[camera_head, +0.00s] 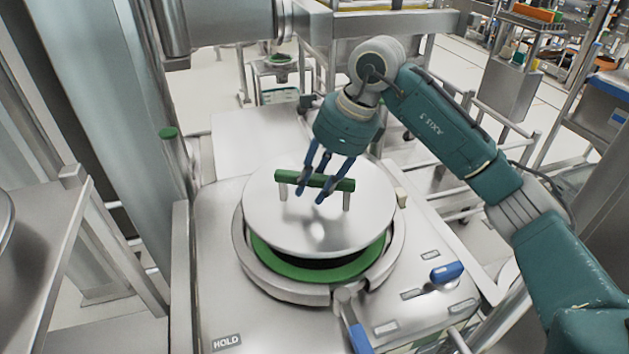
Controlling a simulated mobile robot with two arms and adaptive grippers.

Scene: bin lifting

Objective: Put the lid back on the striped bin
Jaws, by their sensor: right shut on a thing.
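The round silver lid (325,228) has a green bar handle (340,183) on two short posts. My right gripper (318,192) comes down from above with its blue fingers around the handle, shut on it. The lid covers most of a round metal opening (250,262) with a green ring (300,272) inside its rim. A dark gap shows below the lid's front edge, so the lid appears raised or set back from the ring. Stripes on the bin cannot be made out. My left gripper is not in view.
The opening sits in a steel worktop (220,310) marked HOLD. A blue-handled lever (358,338) stands at the front of the rim and a blue knob (447,271) at the right. A green-capped post (170,135) stands at the left. Metal rails (510,150) run along the right.

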